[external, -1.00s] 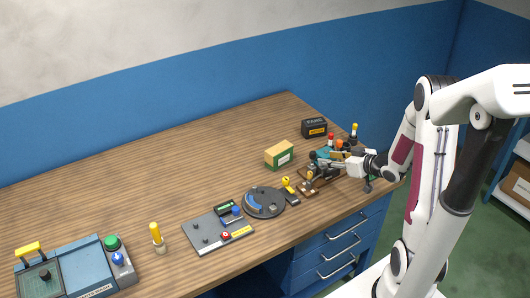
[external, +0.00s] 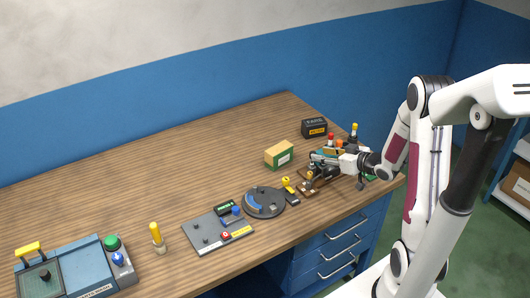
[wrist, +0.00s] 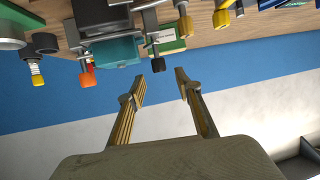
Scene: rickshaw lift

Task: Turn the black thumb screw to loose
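The black thumb screw (wrist: 158,65) shows in the wrist view at the end of a metal rod. It appears just beyond and between my fingertips; I cannot tell how far apart in depth they are. My gripper (wrist: 160,76) is open, with nothing between its fingers. A teal block (wrist: 112,53) is left of the screw, with an orange knob (wrist: 87,79) below it. In the external view my gripper (external: 316,166) is over the fixture at the table's right end and hides the black screw.
A yellow knob (wrist: 221,18) is right of the screw in the wrist view. A green-and-cardboard box (external: 279,155) and a black box (external: 314,128) stand behind the fixture. A grey round plate (external: 264,202) lies to the left. The table's back left is clear.

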